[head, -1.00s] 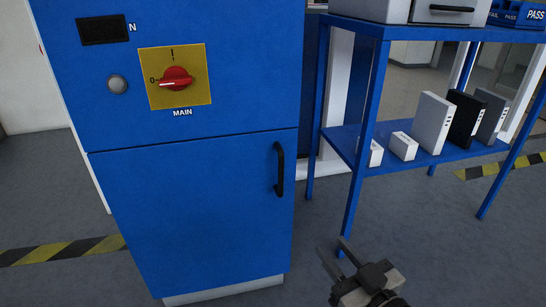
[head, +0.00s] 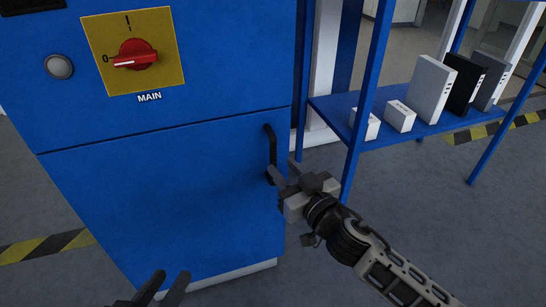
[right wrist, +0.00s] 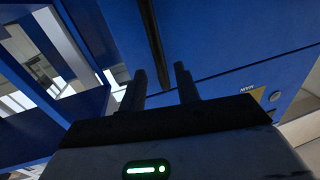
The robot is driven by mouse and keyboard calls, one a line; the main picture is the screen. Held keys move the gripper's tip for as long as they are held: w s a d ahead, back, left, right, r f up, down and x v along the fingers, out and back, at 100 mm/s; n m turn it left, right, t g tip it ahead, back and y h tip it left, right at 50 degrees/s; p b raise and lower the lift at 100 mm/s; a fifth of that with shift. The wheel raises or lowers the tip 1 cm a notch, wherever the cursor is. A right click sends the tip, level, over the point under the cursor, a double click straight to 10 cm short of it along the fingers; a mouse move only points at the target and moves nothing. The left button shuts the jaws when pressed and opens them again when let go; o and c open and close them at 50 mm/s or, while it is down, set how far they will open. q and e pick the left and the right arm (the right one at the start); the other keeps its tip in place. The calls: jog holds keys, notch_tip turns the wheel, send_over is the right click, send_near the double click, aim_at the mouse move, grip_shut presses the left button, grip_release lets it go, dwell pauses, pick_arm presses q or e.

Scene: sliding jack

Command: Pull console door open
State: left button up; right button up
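The blue console door (head: 170,210) is closed, flush under the upper panel. Its black vertical handle (head: 270,145) is near the door's right edge. My right gripper (head: 283,172) is at the lower end of the handle, coming from the lower right. In the right wrist view its two fingers (right wrist: 160,85) are apart, and the handle (right wrist: 155,40) lines up with the gap between them. I cannot tell whether they touch it. My left gripper (head: 163,285) shows at the bottom edge, in front of the door, with its fingers apart and empty.
Above the door is a red rotary switch (head: 135,54) on a yellow plate. A blue shelf (head: 330,105) with white and black boxes stands right of the console, its front leg close to my right gripper. Open grey floor lies in front.

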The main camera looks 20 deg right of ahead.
aim_at(275, 159)
jog(key=shift+b+x, duration=0.3)
jog(key=shift+x, duration=2.5)
jog(key=shift+s, duration=0.1)
grip_shut()
